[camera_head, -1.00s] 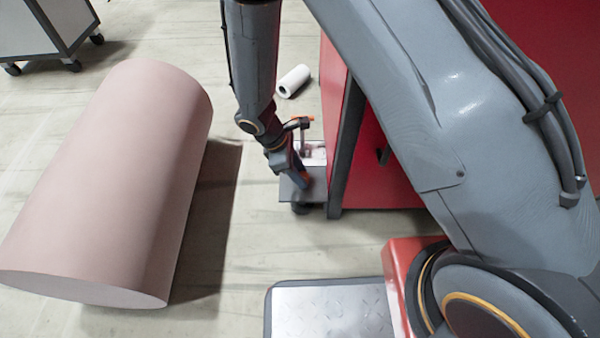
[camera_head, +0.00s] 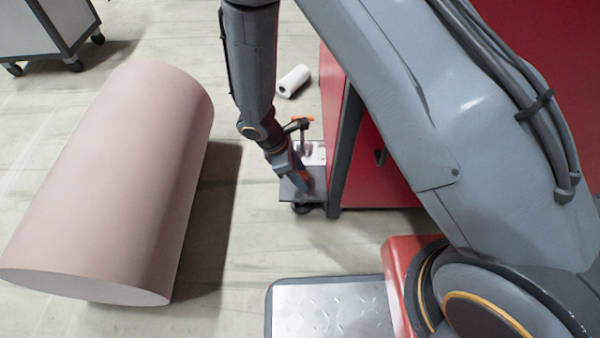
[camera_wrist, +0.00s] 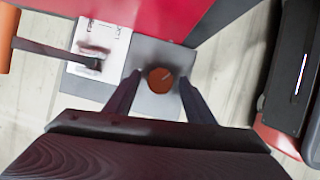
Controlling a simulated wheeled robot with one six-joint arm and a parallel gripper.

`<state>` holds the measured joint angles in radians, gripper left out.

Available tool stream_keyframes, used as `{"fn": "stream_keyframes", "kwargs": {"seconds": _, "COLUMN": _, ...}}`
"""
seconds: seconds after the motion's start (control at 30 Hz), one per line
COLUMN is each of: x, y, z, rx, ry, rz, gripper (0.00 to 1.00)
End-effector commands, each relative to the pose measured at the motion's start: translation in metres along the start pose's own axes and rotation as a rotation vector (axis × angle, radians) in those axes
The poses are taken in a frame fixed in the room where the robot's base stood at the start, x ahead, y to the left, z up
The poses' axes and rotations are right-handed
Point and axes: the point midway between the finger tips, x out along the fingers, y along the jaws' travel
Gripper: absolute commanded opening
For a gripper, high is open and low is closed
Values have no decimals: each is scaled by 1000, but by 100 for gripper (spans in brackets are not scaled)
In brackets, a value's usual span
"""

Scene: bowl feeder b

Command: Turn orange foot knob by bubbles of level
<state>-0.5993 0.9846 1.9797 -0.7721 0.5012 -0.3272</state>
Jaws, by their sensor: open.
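The orange foot knob (camera_wrist: 160,80) is a small round disc with a slot-like mark, on a grey plate (camera_wrist: 153,104) in the wrist view. My gripper (camera_wrist: 160,79) is open, with one finger on each side of the knob and a small gap showing at each side. I cannot tell how far down the fingers reach. In the head view my gripper (camera_head: 299,180) is low over the grey foot plate (camera_head: 290,195), and the knob is hidden. A white plate (camera_wrist: 82,69) with small markings lies beside it; I cannot make out level bubbles.
A dark lever (camera_wrist: 50,51) with an orange handle (camera_wrist: 8,38) crosses the white plate. The red cabinet (camera_head: 385,170) stands close right of my gripper. A large pink cylinder (camera_head: 110,190) lies to the left, and a small white roll (camera_head: 294,81) lies behind on the floor.

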Motion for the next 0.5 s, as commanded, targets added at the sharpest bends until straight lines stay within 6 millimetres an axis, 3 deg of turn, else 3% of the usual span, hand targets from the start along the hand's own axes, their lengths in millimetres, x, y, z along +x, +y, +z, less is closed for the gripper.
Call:
{"fn": "stream_keyframes", "kwargs": {"seconds": 0.17, "x": -11, "y": 0, "z": 0, "rx": 0, "ry": 0, "rz": 1, "gripper": 49}}
{"fn": "stream_keyframes", "kwargs": {"seconds": 0.5, "x": -64, "y": 0, "z": 1, "rx": 1, "ry": 1, "rz": 2, "gripper": 49}}
